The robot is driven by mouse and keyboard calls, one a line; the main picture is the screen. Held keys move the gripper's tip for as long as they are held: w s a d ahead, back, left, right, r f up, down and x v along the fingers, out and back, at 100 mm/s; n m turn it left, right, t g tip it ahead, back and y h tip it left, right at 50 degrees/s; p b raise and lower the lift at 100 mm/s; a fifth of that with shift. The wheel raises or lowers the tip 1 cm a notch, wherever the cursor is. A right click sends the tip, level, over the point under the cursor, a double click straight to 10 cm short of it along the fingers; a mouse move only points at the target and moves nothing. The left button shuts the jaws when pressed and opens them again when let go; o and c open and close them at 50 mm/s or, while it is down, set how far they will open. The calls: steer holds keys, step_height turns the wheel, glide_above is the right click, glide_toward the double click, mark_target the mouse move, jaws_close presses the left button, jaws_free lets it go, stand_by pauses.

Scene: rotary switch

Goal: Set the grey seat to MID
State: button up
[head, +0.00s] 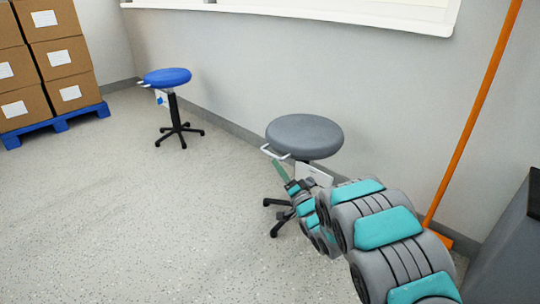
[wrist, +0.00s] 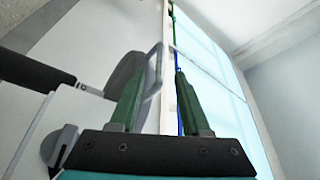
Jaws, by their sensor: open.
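The grey seat (head: 305,132) is a round stool in the middle of the head view. A pale loop-shaped lever (head: 274,152) sticks out from under its left side. A white card (head: 314,174) hangs below the seat, partly hidden by my arm. My gripper (head: 281,171) is just below the lever, its green fingers upward. In the wrist view my gripper (wrist: 158,90) is open, and the lever (wrist: 153,68) shows between the fingertips, close to the left finger. Whether they touch I cannot tell.
A blue stool (head: 167,78) with a similar lever stands farther back at left. Boxes (head: 50,60) are stacked on a blue pallet (head: 62,121). The wall (head: 235,75) is behind the stools. An orange pole (head: 478,100) leans at right beside a dark cabinet (head: 508,255). Floor at left is clear.

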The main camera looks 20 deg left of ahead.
mark_target(270, 153)
steer(key=shift+b+x, duration=0.5)
steer(key=shift+x, duration=3.35)
steer(key=shift+c, duration=0.3)
jaws_close()
